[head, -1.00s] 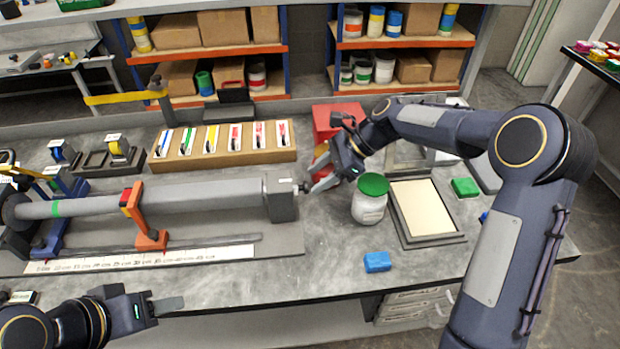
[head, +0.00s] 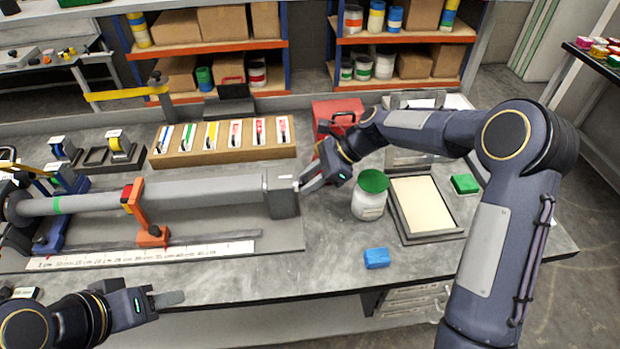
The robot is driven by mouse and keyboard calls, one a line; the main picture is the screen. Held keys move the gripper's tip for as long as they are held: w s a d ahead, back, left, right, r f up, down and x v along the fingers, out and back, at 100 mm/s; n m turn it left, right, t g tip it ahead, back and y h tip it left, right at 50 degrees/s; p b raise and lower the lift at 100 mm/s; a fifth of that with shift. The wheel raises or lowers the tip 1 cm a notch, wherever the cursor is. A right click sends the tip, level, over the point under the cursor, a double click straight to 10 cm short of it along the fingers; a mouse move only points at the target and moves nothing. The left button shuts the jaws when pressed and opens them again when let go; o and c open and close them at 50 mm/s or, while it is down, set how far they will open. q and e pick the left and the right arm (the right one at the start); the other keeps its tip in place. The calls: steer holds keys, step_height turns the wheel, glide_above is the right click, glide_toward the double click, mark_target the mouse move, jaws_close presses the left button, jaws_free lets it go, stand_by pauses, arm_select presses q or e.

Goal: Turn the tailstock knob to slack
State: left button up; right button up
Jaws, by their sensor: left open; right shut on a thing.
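The tailstock (head: 283,192) is a grey block at the right end of a long grey tube (head: 200,191) on the bench. Its knob is on the right face and is now mostly hidden by my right gripper (head: 302,184). My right gripper reaches in from the right, its fingers shut on the tailstock knob. How far the knob is turned cannot be seen. My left gripper (head: 168,298) is open and empty over the front edge of the bench at lower left, well apart from the tailstock.
A white jar with a green lid (head: 370,195) stands close to the right of my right gripper, beside a framed cream panel (head: 425,208). A blue block (head: 376,258) lies in front. A red box (head: 336,118) and a wooden rack (head: 225,142) stand behind. Bench space in front of the tailstock is clear.

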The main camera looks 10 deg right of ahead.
steer(key=n+t+b, duration=0.1)
steer(key=t+b, duration=0.1)
steer(key=b, duration=0.2)
steer(key=n+t+b, duration=0.1)
steer(key=b, duration=0.3)
steer(key=n+t+b, duration=0.1)
steer(key=t+b, duration=0.1)
steer(key=b, duration=0.3)
steer(key=shift+s+f+t+y, duration=0.15)
steer(key=shift+s+t+y, duration=0.15)
steer(key=shift+s, duration=0.1)
steer(key=o, duration=0.9)
steer(key=shift+o, duration=0.2)
steer(key=v, duration=0.7)
steer(key=shift+d+r, duration=0.25)
steer(key=shift+s, duration=0.15)
